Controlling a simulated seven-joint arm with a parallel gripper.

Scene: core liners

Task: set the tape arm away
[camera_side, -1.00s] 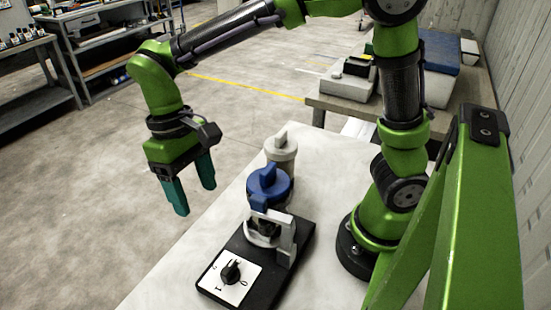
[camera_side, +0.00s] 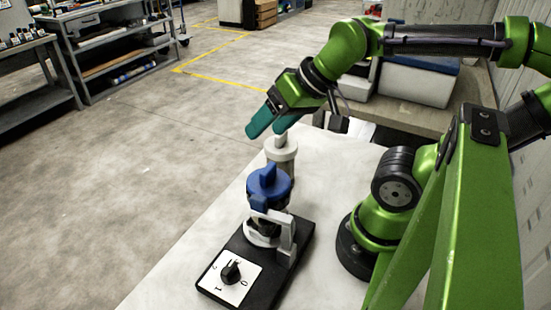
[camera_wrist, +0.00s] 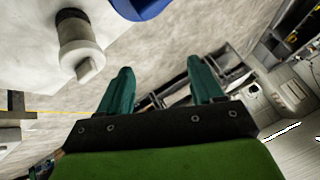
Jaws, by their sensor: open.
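A black base (camera_side: 288,274) lies on the pale tabletop. A light grey angled arm (camera_side: 287,238), apparently the tape arm, rises from its right side and reaches in front of a blue-capped piece (camera_side: 268,186). That piece stands upright on the base, with a pale ring around its lower part. My gripper (camera_side: 266,134) is open and empty, above and behind the blue cap and near the grey-capped cylinder (camera_side: 282,150). In the wrist view my gripper (camera_wrist: 160,66) has its fingers apart with nothing between. The blue cap (camera_wrist: 138,8) is cut off at the top; the grey arm is not visible there.
A white dial plate (camera_side: 216,281) with a black knob (camera_side: 231,271) is on the base's front end. The grey-capped cylinder stands close behind the blue cap. A bench with boxes (camera_side: 418,78) is at the back right. The tabletop left of the base is clear.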

